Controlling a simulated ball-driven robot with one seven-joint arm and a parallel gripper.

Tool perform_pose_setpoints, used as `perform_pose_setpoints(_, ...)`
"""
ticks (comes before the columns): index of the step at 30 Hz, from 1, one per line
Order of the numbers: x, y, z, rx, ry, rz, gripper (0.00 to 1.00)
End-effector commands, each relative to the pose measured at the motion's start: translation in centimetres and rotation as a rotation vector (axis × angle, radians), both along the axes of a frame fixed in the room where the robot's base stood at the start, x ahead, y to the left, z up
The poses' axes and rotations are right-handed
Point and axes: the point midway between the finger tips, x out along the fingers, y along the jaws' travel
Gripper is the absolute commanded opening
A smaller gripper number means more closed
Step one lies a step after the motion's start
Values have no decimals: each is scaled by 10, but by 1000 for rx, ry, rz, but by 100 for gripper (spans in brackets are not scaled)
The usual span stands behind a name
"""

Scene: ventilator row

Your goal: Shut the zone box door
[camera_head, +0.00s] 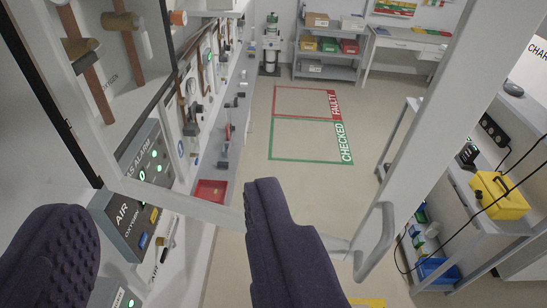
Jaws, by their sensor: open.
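The zone box door (425,110) is a pale frame that stands open, swung out from the wall across the picture. Its lower rail (180,204) runs from the box to the right upright, partly hidden by my right finger. A D-shaped handle (384,240) sits low on that upright. The right finger overlaps the rail; contact cannot be told. The handle is right of it, apart.
A gas alarm panel (148,160) and an air/oxygen unit (125,225) are on the wall at left. A bench with a yellow case (498,195) stands at right, behind the door upright. Shelves (328,50) are at the back. Floor with red and green marked squares is clear.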

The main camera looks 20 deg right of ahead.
Motion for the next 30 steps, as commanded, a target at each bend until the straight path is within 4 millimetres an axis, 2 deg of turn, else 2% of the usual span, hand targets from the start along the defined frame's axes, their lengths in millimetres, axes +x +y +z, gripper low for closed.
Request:
perform_pose_setpoints(1, 0, 0, 0, 0, 0, 0, 41)
perform_pose_setpoints(4, 0, -2, -1, -11, 9, -2, 18)
perform_pose_setpoints(6, 2, -12, -5, -56, 48, -5, 2)
perform_pose_setpoints(7, 2, -20, -8, -92, 80, -6, 0)
perform_pose_setpoints(11, -5, -66, -32, -310, 290, 43, 0)
perform_pose_setpoints(15, -29, -110, -60, -529, 511, 233, 0)
perform_pose_setpoints(18, -49, -127, -73, -628, 586, 395, 0)
perform_pose_setpoints(21, -63, -135, -81, -688, 607, 519, 0)
perform_pose_setpoints(24, -70, -138, -85, -719, 606, 584, 0)
perform_pose_setpoints(30, -60, -136, -104, -727, 605, 602, 0)
